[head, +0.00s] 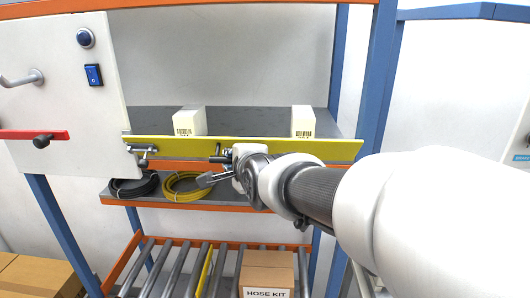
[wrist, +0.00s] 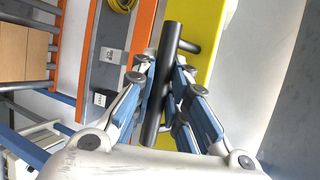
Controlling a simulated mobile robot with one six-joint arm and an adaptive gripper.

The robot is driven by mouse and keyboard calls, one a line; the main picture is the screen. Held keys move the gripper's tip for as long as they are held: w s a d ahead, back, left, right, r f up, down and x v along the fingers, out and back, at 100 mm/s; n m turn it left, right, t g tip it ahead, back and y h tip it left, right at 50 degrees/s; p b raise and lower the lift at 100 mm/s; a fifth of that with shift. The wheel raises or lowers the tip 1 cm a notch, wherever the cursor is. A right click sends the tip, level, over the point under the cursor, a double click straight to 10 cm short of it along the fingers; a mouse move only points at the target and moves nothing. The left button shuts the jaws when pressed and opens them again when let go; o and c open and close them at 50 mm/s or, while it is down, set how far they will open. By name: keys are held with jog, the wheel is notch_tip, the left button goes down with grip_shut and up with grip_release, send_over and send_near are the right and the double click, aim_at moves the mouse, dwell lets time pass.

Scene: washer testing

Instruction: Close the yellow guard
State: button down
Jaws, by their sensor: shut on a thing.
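The yellow guard (head: 310,149) shows in the head view as a long narrow strip along the front of the grey shelf. In the wrist view it is a broad yellow panel (wrist: 206,30) behind my fingers. Its dark bar handle (wrist: 168,45) stands out from the panel. My gripper (wrist: 163,80) is shut on this handle, with one blue-padded finger on each side of it. In the head view my gripper (head: 222,165) is at the guard's front, near its middle, and my wrist partly hides the handle there.
Two white labelled boxes (head: 189,121) (head: 303,121) stand on the grey shelf behind the guard. Below are a black hose coil (head: 134,187) and a yellow coil (head: 184,187). A white panel (head: 60,75) with a red lever (head: 35,135) is at left. A hose kit carton (head: 266,273) sits on rollers.

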aim_at(236, 141)
jog(key=shift+w+d+r+g, duration=0.25)
jog(key=shift+d+r+g, duration=0.05)
jog(key=shift+d+r, duration=0.1)
jog(key=shift+a+r, duration=0.2)
jog(key=shift+a, duration=0.1)
jog(key=shift+w+r+g+p, duration=0.3)
jog(key=shift+w+r+p, duration=0.7)
jog(key=shift+r+p, duration=0.15)
jog(key=shift+w+r, duration=0.45)
jog(key=shift+w, duration=0.2)
jog(key=c, duration=1.8)
grip_release()
jog(key=shift+c, duration=0.2)
jog(key=shift+a, duration=0.1)
